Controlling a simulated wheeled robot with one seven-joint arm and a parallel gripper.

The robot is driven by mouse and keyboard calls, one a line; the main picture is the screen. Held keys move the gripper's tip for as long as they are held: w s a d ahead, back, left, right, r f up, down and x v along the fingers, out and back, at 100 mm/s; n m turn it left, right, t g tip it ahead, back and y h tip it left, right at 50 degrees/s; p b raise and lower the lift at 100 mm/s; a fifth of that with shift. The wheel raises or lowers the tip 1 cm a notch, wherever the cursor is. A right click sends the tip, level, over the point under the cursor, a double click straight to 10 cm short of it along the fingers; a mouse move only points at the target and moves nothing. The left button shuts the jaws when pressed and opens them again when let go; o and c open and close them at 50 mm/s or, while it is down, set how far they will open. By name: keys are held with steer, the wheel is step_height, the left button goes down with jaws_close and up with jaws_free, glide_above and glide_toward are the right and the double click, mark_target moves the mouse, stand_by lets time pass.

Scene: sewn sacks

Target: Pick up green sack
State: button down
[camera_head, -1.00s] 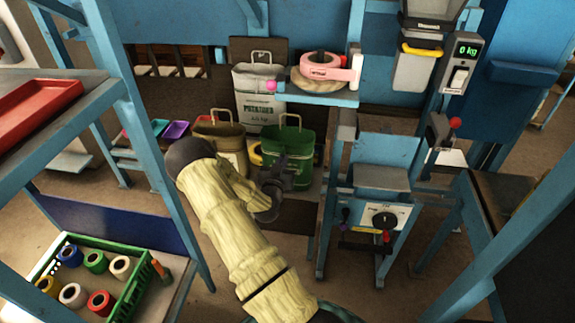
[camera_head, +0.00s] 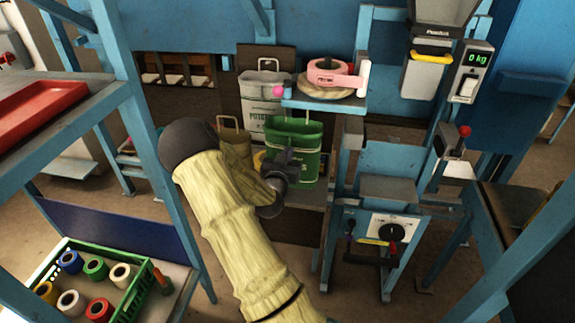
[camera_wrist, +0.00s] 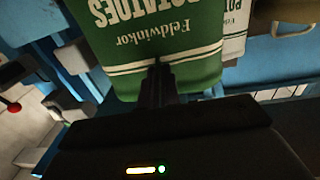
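The green sack (camera_head: 307,137) with white lettering stands upright in the middle of the head view, in front of the wall. Its printed face fills the top of the wrist view (camera_wrist: 135,45), upside down. My gripper (camera_head: 283,160) is at the sack's near side in the head view and covers part of it. Whether the sack's bottom touches anything is hard to tell.
A white potato sack (camera_head: 262,92) stands behind, and a tan sack (camera_head: 234,142) to the left is partly hidden by my arm. A blue shelf (camera_head: 322,104) holds a pink tape roll just above right. A blue stand (camera_head: 385,215) is close on the right.

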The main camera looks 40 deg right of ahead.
steer(key=p+v, duration=0.2)
steer(key=v, duration=1.1)
steer(key=shift+s+a, duration=0.15)
steer(key=shift+s, duration=0.1)
steer(key=p+v, duration=0.5)
steer(key=p, duration=0.2)
steer(key=shift+s+f, duration=0.2)
steer(key=shift+s, duration=0.1)
